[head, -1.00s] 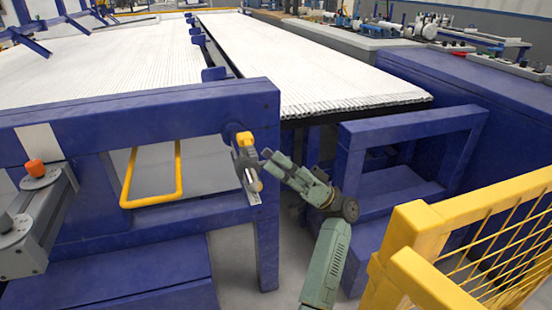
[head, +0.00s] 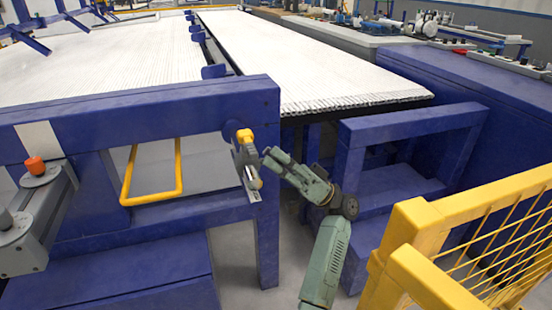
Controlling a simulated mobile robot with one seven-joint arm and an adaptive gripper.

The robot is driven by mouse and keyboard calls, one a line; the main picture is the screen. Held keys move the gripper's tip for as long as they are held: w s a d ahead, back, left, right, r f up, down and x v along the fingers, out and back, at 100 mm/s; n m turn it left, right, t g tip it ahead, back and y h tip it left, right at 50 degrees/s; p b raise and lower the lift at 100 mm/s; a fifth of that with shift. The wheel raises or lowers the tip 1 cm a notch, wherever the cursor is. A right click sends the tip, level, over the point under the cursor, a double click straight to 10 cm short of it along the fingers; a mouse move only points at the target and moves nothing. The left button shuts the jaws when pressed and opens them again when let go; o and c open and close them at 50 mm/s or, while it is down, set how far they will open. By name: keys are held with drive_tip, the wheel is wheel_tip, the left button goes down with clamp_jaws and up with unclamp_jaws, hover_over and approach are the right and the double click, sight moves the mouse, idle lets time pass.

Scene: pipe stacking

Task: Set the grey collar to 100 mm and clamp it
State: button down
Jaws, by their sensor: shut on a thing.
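A short grey metal bar (head: 251,190) hangs tilted at the right end of the blue cross beam, below a yellow knob (head: 245,136). The grey collar (head: 245,156) sits on its upper part, small in this view. A small brass-coloured knob (head: 260,183) shows at the bar's lower right side. My gripper (head: 266,158), grey-green, reaches in from the right with its fingertips at the collar and is shut on it. The fingers hide part of the contact. The scale marks and the collar's reading are too small to make out.
A blue post and cross beam (head: 120,115) stand behind the bar. A yellow loop handle (head: 180,165) hangs to its left. An orange-knobbed grey unit (head: 38,225) is at far left. A yellow mesh guard (head: 440,220) stands right of my arm. White pipes (head: 310,60) lie behind.

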drive_tip(key=shift+w+f, duration=0.1)
idle(0.3)
drive_tip(key=w+b, duration=0.1)
drive_tip(key=w+a+b, duration=0.1)
drive_tip(key=b, duration=0.1)
drive_tip(key=shift+w, duration=0.35)
drive_tip(key=c, duration=1.6)
unclamp_jaws()
drive_tip(key=shift+c, duration=0.2)
drive_tip(key=s+v, duration=0.1)
drive_tip(key=v, duration=1.1)
drive_tip(key=shift+w, duration=0.45)
